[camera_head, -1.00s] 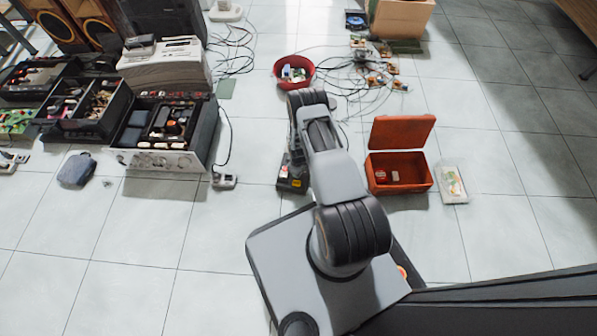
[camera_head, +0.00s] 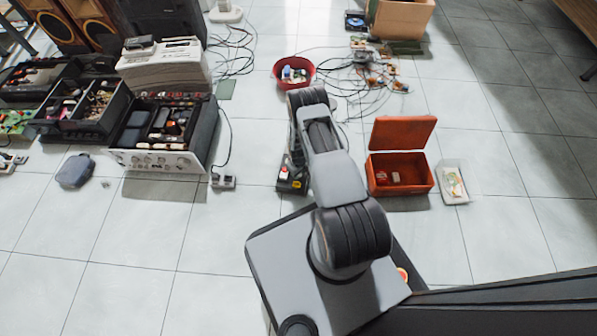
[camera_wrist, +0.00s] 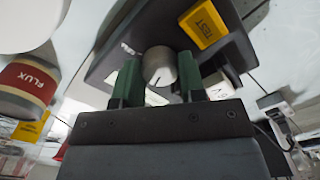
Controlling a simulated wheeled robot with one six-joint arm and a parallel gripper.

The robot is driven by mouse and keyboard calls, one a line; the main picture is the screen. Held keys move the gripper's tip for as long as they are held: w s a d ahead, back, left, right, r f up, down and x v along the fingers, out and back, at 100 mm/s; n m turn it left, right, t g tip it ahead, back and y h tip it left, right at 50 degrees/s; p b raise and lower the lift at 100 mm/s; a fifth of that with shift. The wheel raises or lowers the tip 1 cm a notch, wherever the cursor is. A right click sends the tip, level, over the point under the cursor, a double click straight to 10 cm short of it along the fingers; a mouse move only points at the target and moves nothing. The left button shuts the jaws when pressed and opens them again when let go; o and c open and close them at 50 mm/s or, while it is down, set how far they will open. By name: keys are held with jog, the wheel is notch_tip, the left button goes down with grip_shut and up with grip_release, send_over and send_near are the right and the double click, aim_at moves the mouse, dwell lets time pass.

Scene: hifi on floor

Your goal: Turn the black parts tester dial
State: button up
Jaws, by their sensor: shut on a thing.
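The black parts tester (camera_head: 291,180) sits on the floor in the head view, mostly hidden behind my arm. In the wrist view the tester body (camera_wrist: 118,45) fills the upper middle, with a yellow TEST label (camera_wrist: 205,23) on its face. Its dial (camera_wrist: 160,66) is a round grey knob with a dark pointer line. My gripper (camera_wrist: 160,78) has a green finger on each side of the dial and is shut on it. My gripper is hidden behind my arm in the head view.
An open orange toolbox (camera_head: 400,178) stands right of the tester, with a white tray (camera_head: 453,182) beside it. A red bowl (camera_head: 294,73) and cables lie behind. A silver hi-fi unit (camera_head: 160,160) stands left. A FLUX tin (camera_wrist: 28,82) is left of the dial. The front-left floor is clear.

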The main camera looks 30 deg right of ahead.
jog(key=o, duration=0.6)
jog(key=shift+s, duration=0.1)
jog(key=shift+o, duration=0.2)
notch_tip(320, 180, up, 14)
jog(key=p, duration=0.6)
jog(key=shift+f, duration=0.1)
